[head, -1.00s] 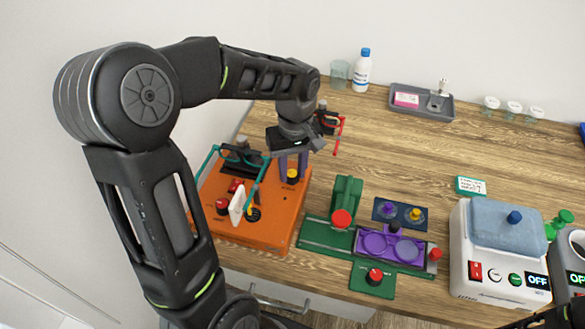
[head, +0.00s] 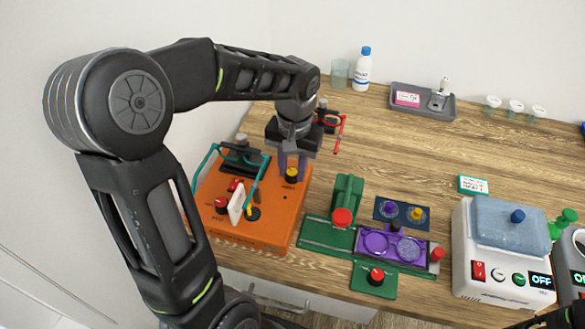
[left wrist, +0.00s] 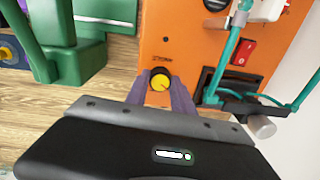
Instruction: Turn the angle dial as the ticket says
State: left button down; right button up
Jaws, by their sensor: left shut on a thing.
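The orange device (head: 268,225) stands at the left of the bench. Its yellow-topped dial (head: 291,176) is at the far right corner of its top, with a small label too blurred to read. My left gripper (head: 291,168) comes down over this dial. In the left wrist view the yellow dial (left wrist: 160,84) sits between the two purple fingers, which are shut on it. A small teal-edged card (head: 473,185) lies on the bench at the right, perhaps the ticket; its writing is too small to read. My right gripper is not in view.
A teal wire handle (head: 208,158) and a white lever (head: 237,205) rise from the orange device. A green and purple fixture (head: 343,203) stands to its right, then a white machine with a blue lid (head: 500,230). A grey tray (head: 430,112) lies behind.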

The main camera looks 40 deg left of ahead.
pick_arm(q)
jog(key=m, duration=1.3)
jog(key=shift+a+m+t, duration=0.1)
jog(key=shift+m+t, duration=0.2)
jog(key=shift+m, duration=0.1)
jog(key=m, duration=0.7)
jog(key=shift+r, duration=0.1)
jog(key=m, duration=0.3)
jog(key=shift+m+h+p, duration=0.3)
jog(key=shift+m+p, duration=0.1)
jog(key=shift+m, duration=1.7)
jog(key=c, duration=1.1)
grip_release()
